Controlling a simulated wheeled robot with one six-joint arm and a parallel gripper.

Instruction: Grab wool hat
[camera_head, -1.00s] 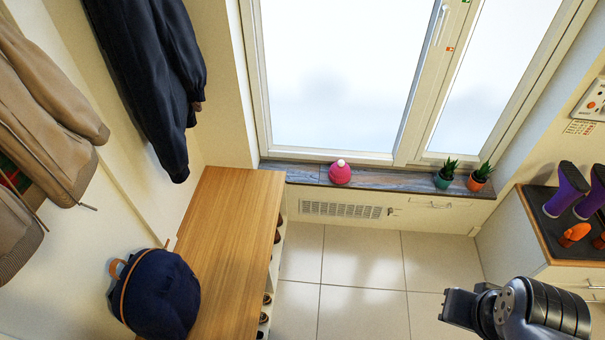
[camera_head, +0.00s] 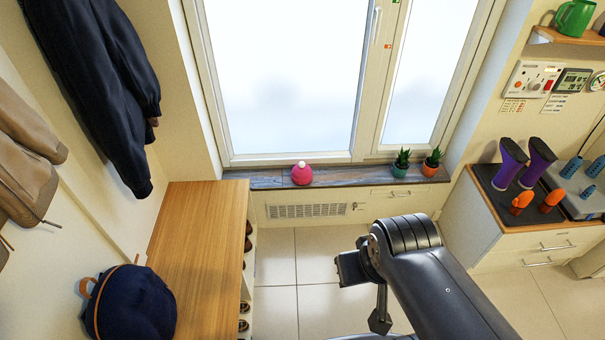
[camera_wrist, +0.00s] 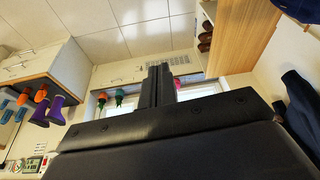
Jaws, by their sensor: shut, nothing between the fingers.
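A pink wool hat (camera_head: 301,173) with a white pompom sits on the dark windowsill (camera_head: 345,178) below the window. My gripper (camera_head: 350,268) is in front of the sill, to the lower right of the hat in the head view and apart from it. In the wrist view, which is upside down, my gripper's fingers (camera_wrist: 158,84) are together with nothing between them. A sliver of the pink hat (camera_wrist: 178,84) shows just right of the fingers; the rest is hidden behind them.
Two potted plants (camera_head: 416,165) stand right of the hat on the sill. A wooden bench (camera_head: 205,225) with shoe cubbies and a navy bag (camera_head: 135,305) is at left. A cabinet (camera_head: 490,235) with purple boots is at right. The tiled floor (camera_head: 295,262) between is clear.

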